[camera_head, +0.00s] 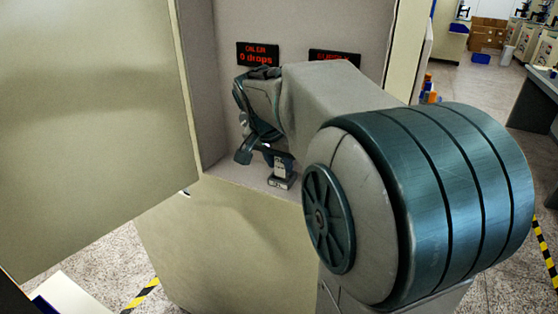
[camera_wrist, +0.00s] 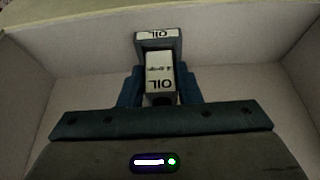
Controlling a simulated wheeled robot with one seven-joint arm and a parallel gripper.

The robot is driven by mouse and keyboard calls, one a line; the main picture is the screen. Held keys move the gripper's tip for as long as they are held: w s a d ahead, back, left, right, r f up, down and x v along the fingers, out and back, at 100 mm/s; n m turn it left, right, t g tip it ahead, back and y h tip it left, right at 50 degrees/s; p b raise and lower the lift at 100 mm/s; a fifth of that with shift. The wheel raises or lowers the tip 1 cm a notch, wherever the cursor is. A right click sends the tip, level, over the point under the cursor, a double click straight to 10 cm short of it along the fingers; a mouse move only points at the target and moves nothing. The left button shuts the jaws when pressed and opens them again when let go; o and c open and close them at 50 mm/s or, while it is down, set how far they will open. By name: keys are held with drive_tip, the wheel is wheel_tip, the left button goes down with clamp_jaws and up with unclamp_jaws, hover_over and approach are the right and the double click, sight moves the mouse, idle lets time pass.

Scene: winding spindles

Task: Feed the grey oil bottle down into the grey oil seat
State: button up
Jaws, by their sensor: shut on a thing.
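My gripper (camera_wrist: 160,88) is shut on the grey oil bottle (camera_wrist: 158,70), whose pale face reads OIL between the two blue fingers. The grey oil seat (camera_wrist: 157,34), with its own OIL label, shows just beyond the bottle, its side walls flanking the bottle's far end. In the head view my gripper (camera_head: 266,154) is inside the open cabinet, low near its floor. The bottle (camera_head: 283,164) is partly hidden by a finger and stands over the seat (camera_head: 281,182). How deep the bottle sits in the seat I cannot tell.
Cabinet walls enclose the work on the back and sides, and a large open door (camera_head: 95,120) stands at the left. Two red-lettered displays, one reading 0 drops (camera_head: 258,54), are on the back wall. Bare cabinet floor (camera_head: 238,174) lies left of the seat.

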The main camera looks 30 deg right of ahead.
drive_tip(key=shift+f+b, duration=1)
drive_tip(key=shift+f, duration=0.1)
drive_tip(key=o, duration=1.1)
drive_tip(key=shift+r, duration=0.1)
drive_tip(key=v, duration=1.3)
drive_tip(key=shift+s+a+r+b, duration=0.15)
drive_tip(key=shift+r+b, duration=0.2)
drive_tip(key=s+a+f+n+y, duration=0.1)
drive_tip(key=s+a+f+n, duration=0.1)
drive_tip(key=s+f, duration=0.3)
drive_tip(key=s+a+f+n+y, duration=0.1)
drive_tip(key=s+f+n, duration=0.3)
drive_tip(key=f, duration=0.6)
drive_tip(key=s+a+f+n+y, duration=0.1)
drive_tip(key=s+a+f+n, duration=0.3)
drive_tip(key=f, duration=0.3)
drive_tip(key=shift+s+f+n+y, duration=0.15)
drive_tip(key=shift+s+n+y, duration=0.15)
drive_tip(key=shift+s, duration=0.55)
